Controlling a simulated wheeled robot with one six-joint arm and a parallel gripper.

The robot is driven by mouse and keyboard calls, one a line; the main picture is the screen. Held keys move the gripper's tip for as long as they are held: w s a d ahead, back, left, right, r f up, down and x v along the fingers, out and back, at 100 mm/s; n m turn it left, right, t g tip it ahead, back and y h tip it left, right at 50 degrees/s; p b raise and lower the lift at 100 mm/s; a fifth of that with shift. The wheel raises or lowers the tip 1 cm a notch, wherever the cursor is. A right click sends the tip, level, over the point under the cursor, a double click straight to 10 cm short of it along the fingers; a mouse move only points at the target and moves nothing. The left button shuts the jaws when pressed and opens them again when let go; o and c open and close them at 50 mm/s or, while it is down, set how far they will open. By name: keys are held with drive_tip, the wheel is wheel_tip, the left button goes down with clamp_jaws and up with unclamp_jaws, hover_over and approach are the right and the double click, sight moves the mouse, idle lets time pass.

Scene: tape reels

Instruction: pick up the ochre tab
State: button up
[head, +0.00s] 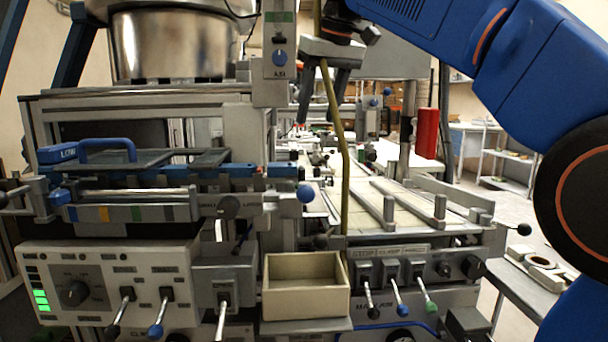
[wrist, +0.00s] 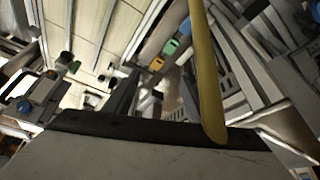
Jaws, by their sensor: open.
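The ochre tab (head: 105,214) is a small flat piece in a row of coloured tabs on the grey rail at the left of the head view. An ochre-orange tab (wrist: 157,64) also shows in the wrist view beside a green one, near the upper middle. My gripper (head: 319,118) is open, pointing down at the upper middle of the head view, well to the right of and above the tab row. It holds nothing that I can see. The space between its fingers is partly hidden by an olive strip.
The long olive strip (head: 333,110) hangs in front of my gripper and crosses the wrist view (wrist: 208,80). A green tab (head: 136,214) neighbours the ochre one. A blue handle (head: 107,145) stands above the rail. An open beige box (head: 305,302) sits at the front, between switch panels.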

drive_tip(key=shift+w+r+x, duration=0.1)
drive_tip(key=shift+w+x, duration=0.1)
drive_tip(key=shift+x, duration=2.7)
drive_tip(key=shift+w+r+x, duration=0.1)
drive_tip(key=shift+w+x, duration=0.1)
drive_tip(key=shift+x, duration=2.65)
drive_tip(key=shift+w+r+x, duration=0.1)
drive_tip(key=shift+w+x, duration=0.1)
drive_tip(key=shift+x, duration=2.7)
drive_tip(key=shift+a, duration=0.1)
drive_tip(key=c, duration=1.2)
